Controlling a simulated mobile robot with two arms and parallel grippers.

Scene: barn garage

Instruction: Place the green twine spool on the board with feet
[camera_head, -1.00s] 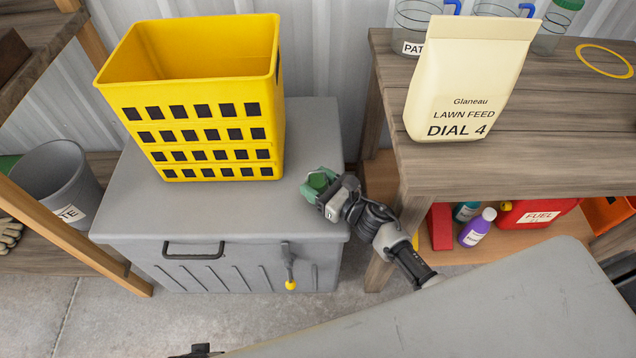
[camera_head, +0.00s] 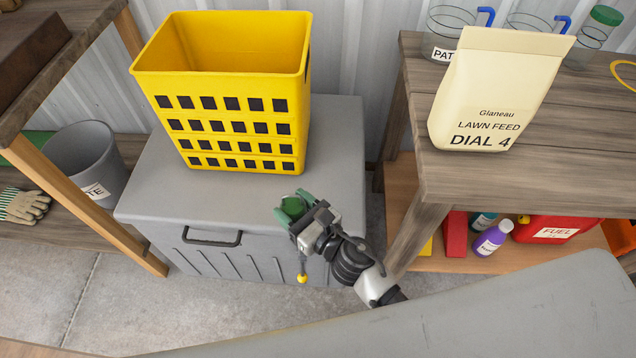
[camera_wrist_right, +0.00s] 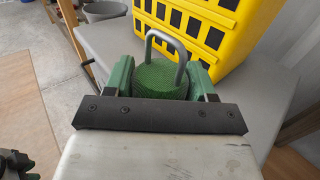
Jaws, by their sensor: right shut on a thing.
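The green twine spool (camera_wrist_right: 163,80) is held between the green-tipped fingers of my right gripper (camera_head: 293,206). In the wrist view it has a grey wire loop standing up around it, and its lower part is hidden by the gripper body. The spool also shows in the head view (camera_head: 293,207), small and partly covered by the fingers. The right gripper is over the front right edge of the grey lidded chest. I cannot make out a board with feet in any view.
A yellow crate (camera_head: 232,149) stands on the grey chest (camera_head: 160,204). At right, a wooden bench (camera_head: 470,180) bears a lawn feed bag (camera_head: 500,90) and jars. A grey bucket (camera_head: 85,160) and gloves (camera_head: 25,205) are on the left shelf. A grey surface spans the bottom right.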

